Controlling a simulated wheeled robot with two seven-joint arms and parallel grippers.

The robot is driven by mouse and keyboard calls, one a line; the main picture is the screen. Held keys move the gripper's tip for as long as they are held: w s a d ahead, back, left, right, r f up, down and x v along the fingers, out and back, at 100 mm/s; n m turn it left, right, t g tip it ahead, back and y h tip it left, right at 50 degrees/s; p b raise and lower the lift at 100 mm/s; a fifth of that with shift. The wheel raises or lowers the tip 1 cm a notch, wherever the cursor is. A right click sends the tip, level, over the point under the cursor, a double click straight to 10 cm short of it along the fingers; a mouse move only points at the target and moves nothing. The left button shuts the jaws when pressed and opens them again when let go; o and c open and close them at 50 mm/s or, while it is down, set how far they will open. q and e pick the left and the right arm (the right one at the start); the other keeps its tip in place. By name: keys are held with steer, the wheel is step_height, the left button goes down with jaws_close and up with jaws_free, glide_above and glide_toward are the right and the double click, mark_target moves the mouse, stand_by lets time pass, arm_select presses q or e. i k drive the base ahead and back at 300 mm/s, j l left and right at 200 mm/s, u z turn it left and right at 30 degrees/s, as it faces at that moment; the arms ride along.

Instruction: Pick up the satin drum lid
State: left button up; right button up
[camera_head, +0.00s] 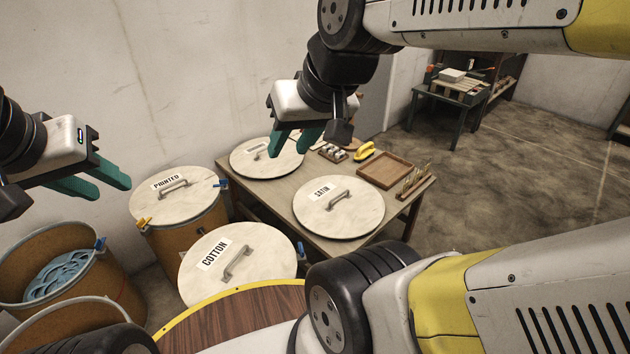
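The satin drum lid (357,214) is a round, pale lid with a grey bar handle (339,199) and a "SATIN" label. It lies flat on the wooden table (310,237), with nothing holding it. My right gripper (294,139) is up and to the left of it in the picture, with its two teal fingers apart and nothing seen between them.
Lidded drums stand left of the table, one labelled "COTTON" (262,262) and one with a hard-to-read label (195,194). An open drum (100,283) holds blue material. A wooden tray (386,171), a yellow-handled tool (365,152) and small items sit behind the satin lid.

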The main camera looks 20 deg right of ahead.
mark_target(335, 206)
steer(key=l+u, duration=0.15)
steer(key=u, duration=0.35)
steer(key=l+u, duration=0.3)
steer(key=l, duration=0.35)
steer(key=k+l+u, duration=0.1)
steer(key=l+u, duration=0.25)
steer(key=l, duration=0.25)
steer(key=k+l, duration=0.1)
steer(key=l, duration=0.8)
steer(key=k+l+u, duration=0.1)
steer(key=l, duration=0.35)
steer(key=k+l, duration=0.15)
steer(key=l, duration=0.3)
steer(key=k+l, duration=0.1)
steer(key=l, duration=0.3)
